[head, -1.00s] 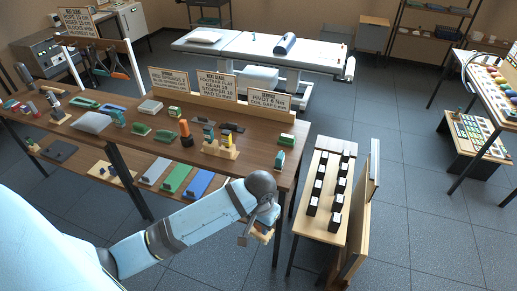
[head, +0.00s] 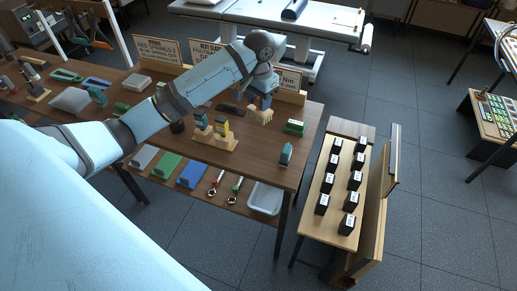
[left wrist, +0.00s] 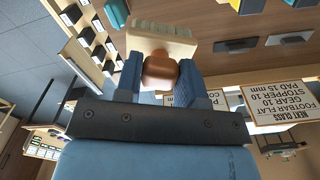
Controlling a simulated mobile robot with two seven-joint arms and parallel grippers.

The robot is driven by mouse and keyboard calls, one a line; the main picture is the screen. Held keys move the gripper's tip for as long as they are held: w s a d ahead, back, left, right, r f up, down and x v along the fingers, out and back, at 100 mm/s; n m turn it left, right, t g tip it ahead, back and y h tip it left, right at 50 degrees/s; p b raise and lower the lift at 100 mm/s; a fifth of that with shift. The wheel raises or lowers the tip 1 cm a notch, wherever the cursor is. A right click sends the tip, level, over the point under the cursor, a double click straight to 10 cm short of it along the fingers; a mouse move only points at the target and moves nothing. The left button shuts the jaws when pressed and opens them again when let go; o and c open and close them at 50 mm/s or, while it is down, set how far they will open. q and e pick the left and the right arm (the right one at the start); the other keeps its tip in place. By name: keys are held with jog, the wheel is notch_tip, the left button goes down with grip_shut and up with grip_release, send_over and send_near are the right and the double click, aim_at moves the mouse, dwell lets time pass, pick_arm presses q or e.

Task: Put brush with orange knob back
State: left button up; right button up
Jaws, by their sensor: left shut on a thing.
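My left gripper (head: 264,92) is shut on a brush, over the right part of the wooden bench (head: 262,160). The brush's pale, toothed bristle block (head: 261,115) hangs below the fingers; I cannot tell whether it touches the bench. In the left wrist view the blue fingers (left wrist: 160,82) close around the brush's brown-orange round knob (left wrist: 158,68), with the cream bristle block (left wrist: 160,38) beyond it. My left forearm hides part of the bench's middle. My right gripper is not in view.
A wooden holder (head: 214,142) with upright teal and yellow pieces stands left of the brush. A green block (head: 295,127) and a teal piece (head: 286,153) stand to its right. Sign boards (head: 290,79) line the bench's back. A low stand (head: 318,218) with black blocks is beyond the right edge.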

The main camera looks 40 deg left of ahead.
pick_arm(q)
jog(key=shift+w+a+r, duration=0.2)
jog(key=shift+a+r, duration=0.15)
jog(key=shift+f, duration=0.35)
jog(key=shift+w+a+f+p, duration=0.1)
jog(key=shift+f+p, duration=0.65)
jog(key=shift+f, duration=8.65)
jog(key=shift+f, duration=0.1)
jog(key=o, duration=0.8)
